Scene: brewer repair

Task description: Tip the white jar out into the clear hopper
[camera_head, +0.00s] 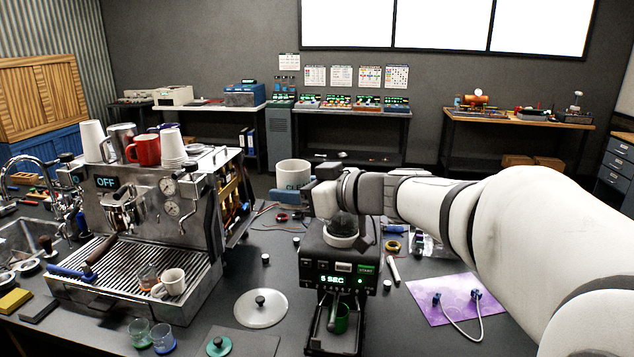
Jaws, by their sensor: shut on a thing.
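The white jar (291,172) is a wide cylinder with green marking on its side. It looks upright, with its rim at the top. My gripper (311,190) is shut on its right side and holds it above the counter, up and to the left of the grinder (335,270). The clear hopper (344,226) sits on top of the grinder, just below my gripper. It is small and partly hidden by the gripper and wrist. The jar's contents and the inside of the hopper cannot be seen.
An espresso machine (150,215) with cups on top stands at the left. A round lid (261,307) with a black knob lies left of the grinder. A purple mat (457,299) with a cable lies to its right. Small parts and tape rolls lie behind.

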